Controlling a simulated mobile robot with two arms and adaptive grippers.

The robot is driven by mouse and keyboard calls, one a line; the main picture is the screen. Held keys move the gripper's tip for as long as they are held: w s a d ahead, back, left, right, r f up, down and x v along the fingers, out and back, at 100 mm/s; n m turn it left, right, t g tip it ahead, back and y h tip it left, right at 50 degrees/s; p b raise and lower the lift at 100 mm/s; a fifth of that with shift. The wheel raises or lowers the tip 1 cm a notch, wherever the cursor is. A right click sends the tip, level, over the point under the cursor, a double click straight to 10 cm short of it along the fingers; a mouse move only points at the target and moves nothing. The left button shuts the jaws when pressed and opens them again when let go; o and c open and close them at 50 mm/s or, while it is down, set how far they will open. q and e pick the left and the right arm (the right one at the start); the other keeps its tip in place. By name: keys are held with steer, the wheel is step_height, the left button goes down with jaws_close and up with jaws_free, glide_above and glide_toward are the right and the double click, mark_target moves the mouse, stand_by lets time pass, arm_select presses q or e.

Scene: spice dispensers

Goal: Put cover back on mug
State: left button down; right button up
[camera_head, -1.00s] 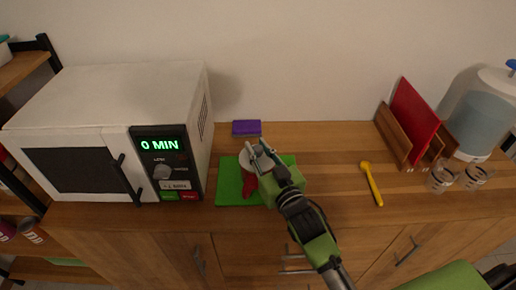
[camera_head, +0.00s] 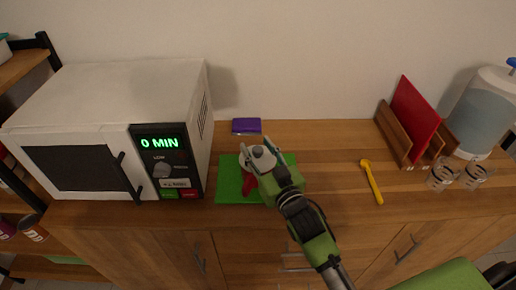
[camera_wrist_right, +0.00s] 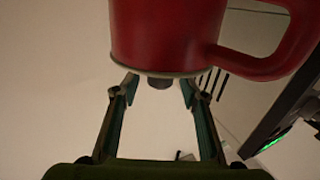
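The red mug (camera_head: 248,186) stands on the green board (camera_head: 228,181), partly hidden by my right gripper. In the right wrist view the mug (camera_wrist_right: 165,35) shows large at the top, its handle to the right. The pale cover (camera_head: 262,158) is at the mug's mouth. In the wrist view its rim (camera_wrist_right: 165,74) runs along the mug's edge and appears to touch it, and its dark knob (camera_wrist_right: 160,83) sticks out toward my gripper. My right gripper (camera_wrist_right: 159,90) is open, its fingers on either side of the knob with gaps. My left gripper is in neither view.
A white microwave (camera_head: 105,105) stands left of the board. A purple sponge (camera_head: 246,126) lies behind it. A yellow utensil (camera_head: 372,182) lies to the right, then a rack with a red board (camera_head: 412,118), glass jars (camera_head: 441,178) and a water dispenser (camera_head: 482,112).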

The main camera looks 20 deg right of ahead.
steer(key=shift+s, duration=0.3)
steer(key=s+d, duration=0.1)
steer(key=s, duration=1)
steer(key=shift+s+d, duration=0.15)
steer(key=shift+s, duration=0.05)
